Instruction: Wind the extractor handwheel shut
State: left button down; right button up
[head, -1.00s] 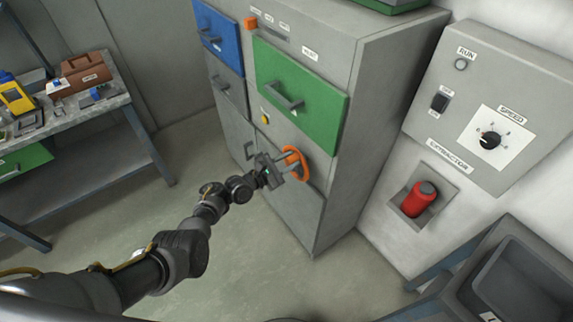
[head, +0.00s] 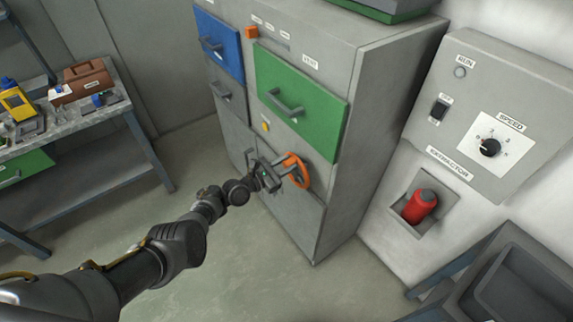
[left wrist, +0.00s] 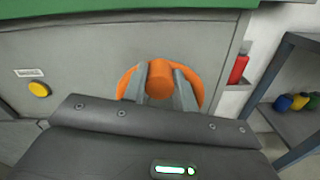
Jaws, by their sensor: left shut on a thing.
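The orange handwheel (head: 297,160) is on the front of the grey cabinet, low and near its right edge. My left gripper (head: 288,168) is at the wheel, shut on its orange hub. In the left wrist view the two fingers (left wrist: 160,88) lie either side of the round orange hub, with the wheel's rim (left wrist: 125,82) showing behind and outside them. The rim's lower part is hidden by the gripper body there. My right gripper is not in view.
The grey cabinet (head: 330,110) has a green drawer (head: 318,112) above the wheel and a blue drawer (head: 222,40) to the left. A workbench (head: 60,125) stands at left; floor between is clear.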

pick_arm(q)
jog(key=c, duration=1.2)
grip_release()
jog(key=shift+a, duration=0.1)
jog(key=shift+c, duration=0.2)
jog(key=shift+o, duration=0.7)
jog(key=shift+s+a, duration=0.2)
jog(key=p+v, duration=0.3)
jog(key=v, duration=0.7)
jog(key=shift+f, duration=0.1)
